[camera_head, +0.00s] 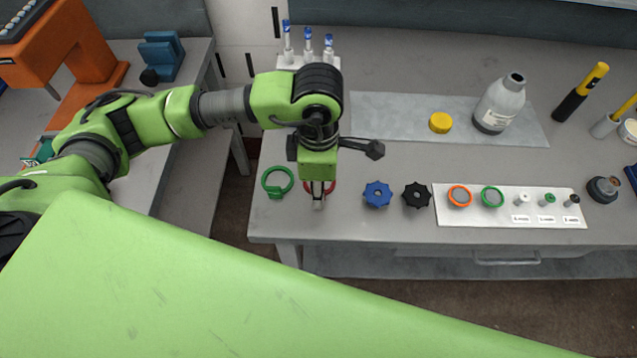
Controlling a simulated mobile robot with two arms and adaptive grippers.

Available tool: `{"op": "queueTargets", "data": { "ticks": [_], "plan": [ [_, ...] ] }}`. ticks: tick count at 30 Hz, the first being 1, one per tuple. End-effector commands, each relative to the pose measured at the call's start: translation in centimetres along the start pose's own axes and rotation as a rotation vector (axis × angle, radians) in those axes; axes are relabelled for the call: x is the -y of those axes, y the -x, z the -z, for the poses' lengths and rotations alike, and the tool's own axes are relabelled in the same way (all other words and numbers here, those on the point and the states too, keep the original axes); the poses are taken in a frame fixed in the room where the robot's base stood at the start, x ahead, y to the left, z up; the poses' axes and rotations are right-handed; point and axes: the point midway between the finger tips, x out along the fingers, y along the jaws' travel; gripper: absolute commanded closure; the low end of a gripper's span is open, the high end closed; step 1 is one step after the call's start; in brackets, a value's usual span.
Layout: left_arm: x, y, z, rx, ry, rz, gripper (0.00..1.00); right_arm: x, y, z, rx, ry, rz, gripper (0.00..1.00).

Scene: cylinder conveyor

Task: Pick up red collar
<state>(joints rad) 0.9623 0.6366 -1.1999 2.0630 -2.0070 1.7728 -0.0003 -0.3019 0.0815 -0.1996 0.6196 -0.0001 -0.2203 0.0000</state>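The red collar (332,188) lies near the front edge of the grey table, mostly hidden behind my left gripper (318,203). Red arcs of it show on both sides of the fingers. My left gripper points down over the collar, with its fingertips at or just in front of it. I cannot tell whether the fingers touch the collar or how far apart they are. My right gripper is not in view.
A green collar (278,182) lies close to the left. A blue knob (377,194) and a black knob (416,195) lie to the right, then a white labelled board (470,217). A bottle (500,103) and yellow cap (440,123) stand behind.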

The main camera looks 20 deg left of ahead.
Motion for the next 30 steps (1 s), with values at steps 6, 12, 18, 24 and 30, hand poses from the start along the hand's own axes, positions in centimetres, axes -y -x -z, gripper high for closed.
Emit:
{"op": "queueTargets", "data": {
  "ticks": [6,12,18,24,30],
  "plan": [
    [0.0,-0.5,0.0,0.001,-0.001,-0.001,0.74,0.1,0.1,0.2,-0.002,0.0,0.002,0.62],
    [0.0,-0.5,0.0,0.001,0.0,-0.001,1.0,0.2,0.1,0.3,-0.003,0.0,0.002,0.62],
    [0.0,-0.5,0.0,0.001,0.0,-0.001,1.0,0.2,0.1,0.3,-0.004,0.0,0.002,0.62],
    [-0.1,-0.3,0.0,0.001,0.0,-0.001,1.0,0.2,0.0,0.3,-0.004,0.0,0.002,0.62],
    [-0.1,1.2,-0.1,0.004,0.0,-0.004,1.0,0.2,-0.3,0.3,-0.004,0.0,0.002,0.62]
  ]
}}
